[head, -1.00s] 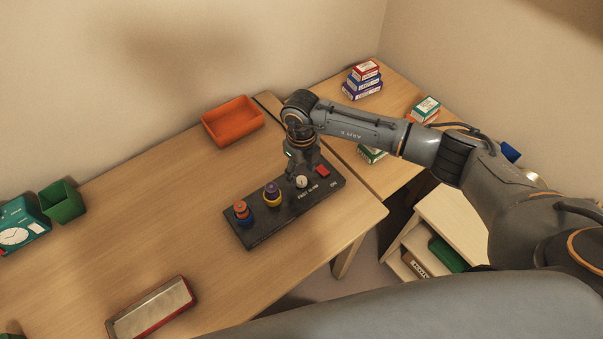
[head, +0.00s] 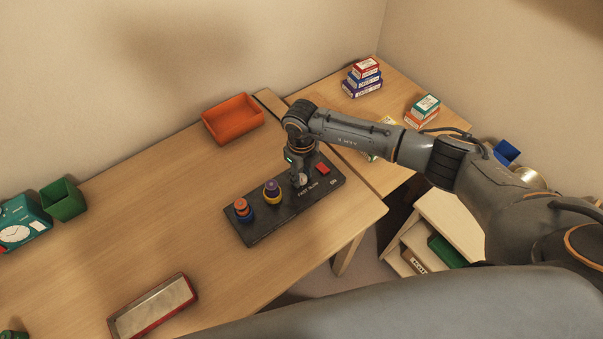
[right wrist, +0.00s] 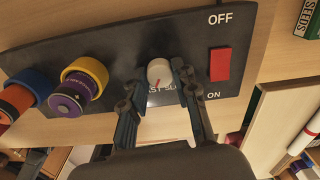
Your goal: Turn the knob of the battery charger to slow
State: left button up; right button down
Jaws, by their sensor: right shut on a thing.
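The battery charger (head: 262,225) is a dark flat panel on the wooden desk. Its knob (right wrist: 158,71) is small, round and white, with a red pointer mark facing the lettering side in the right wrist view. The FAST and SLOW lettering (head: 307,189) shows in the head view; the fingers partly cover it in the right wrist view. My right gripper (right wrist: 156,78) is shut on the knob, one finger on each side; it comes from above in the head view (head: 299,180). My left gripper is not in view.
On the panel are a red switch (right wrist: 220,65) marked OFF and ON, right of the knob, and two batteries with coloured rings, purple-yellow (head: 272,191) and orange-blue (head: 243,210). An orange tray (head: 233,120) stands behind.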

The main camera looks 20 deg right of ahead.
jog(key=shift+w+f+n+b, duration=0.1)
jog(key=shift+f+n+b, duration=0.05)
jog(key=shift+n+b, duration=0.95)
jog(key=n+b, duration=0.6)
jog(key=shift+b, duration=0.4)
jog(key=shift+n+b, duration=1.85)
jog(key=shift+n, duration=0.05)
jog(key=shift+r, duration=0.2)
jog(key=c, duration=1)
grip_release()
